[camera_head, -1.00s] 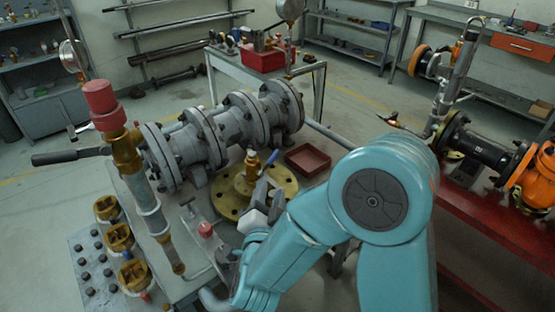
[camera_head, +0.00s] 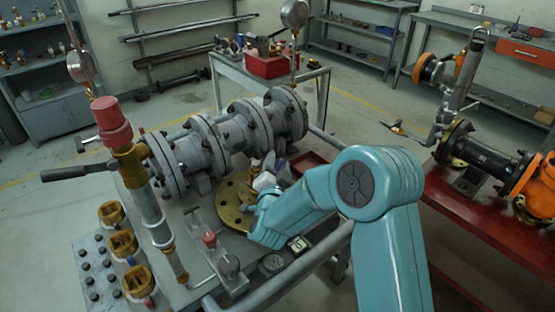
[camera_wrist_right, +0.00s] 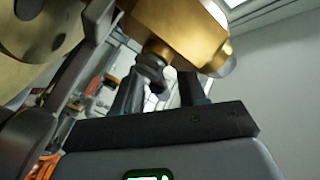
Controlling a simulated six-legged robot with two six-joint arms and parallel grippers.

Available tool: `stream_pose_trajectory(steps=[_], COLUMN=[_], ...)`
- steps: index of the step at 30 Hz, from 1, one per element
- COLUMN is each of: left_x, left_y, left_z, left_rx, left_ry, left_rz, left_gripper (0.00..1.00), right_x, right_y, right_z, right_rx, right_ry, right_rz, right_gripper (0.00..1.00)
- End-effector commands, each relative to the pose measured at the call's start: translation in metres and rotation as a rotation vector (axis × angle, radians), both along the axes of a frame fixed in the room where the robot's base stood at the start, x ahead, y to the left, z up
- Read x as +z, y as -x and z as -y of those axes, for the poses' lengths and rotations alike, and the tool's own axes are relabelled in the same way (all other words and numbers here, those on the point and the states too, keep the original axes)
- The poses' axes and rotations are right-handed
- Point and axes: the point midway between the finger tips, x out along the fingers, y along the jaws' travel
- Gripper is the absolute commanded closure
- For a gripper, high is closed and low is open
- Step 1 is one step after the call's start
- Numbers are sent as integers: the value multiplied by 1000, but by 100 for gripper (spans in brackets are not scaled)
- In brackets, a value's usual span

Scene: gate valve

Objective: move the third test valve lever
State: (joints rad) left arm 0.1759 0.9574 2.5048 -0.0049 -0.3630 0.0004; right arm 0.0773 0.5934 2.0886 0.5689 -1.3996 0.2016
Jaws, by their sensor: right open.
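A small brass valve (camera_head: 254,166) stands on a round brass flange (camera_head: 230,206) on the grey bench. In the right wrist view the brass valve body (camera_wrist_right: 180,35) is large, just beyond the fingertips. A dark nut or stem (camera_wrist_right: 152,66) shows between the two open fingers (camera_wrist_right: 160,85). I cannot tell whether they touch. My left gripper is out of view.
A grey flanged pipe (camera_head: 200,155) lies behind the flange, and a red-capped upright pipe (camera_head: 145,190) stands left. A red tray (camera_head: 306,164) is behind my right arm. Several brass fittings (camera_head: 123,243) stand front left. An orange valve assembly (camera_head: 535,190) sits on the red bench.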

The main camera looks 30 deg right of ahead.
Motion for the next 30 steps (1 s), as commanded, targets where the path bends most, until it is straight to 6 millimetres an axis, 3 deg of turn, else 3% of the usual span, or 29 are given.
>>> stream_pose_trajectory(steps=[12,16,21,30], left_x=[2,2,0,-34], left_y=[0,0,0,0], left_z=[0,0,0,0], left_rx=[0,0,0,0], left_ry=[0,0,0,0], left_rz=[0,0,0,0], left_gripper=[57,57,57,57], right_x=[0,0,-1,3], right_y=[-8,-8,-8,-7], right_z=[6,6,6,2], right_rx=[0,0,0,0], right_ry=[0,0,3,127], right_rz=[0,0,1,23], right_gripper=[59,100,100,100])
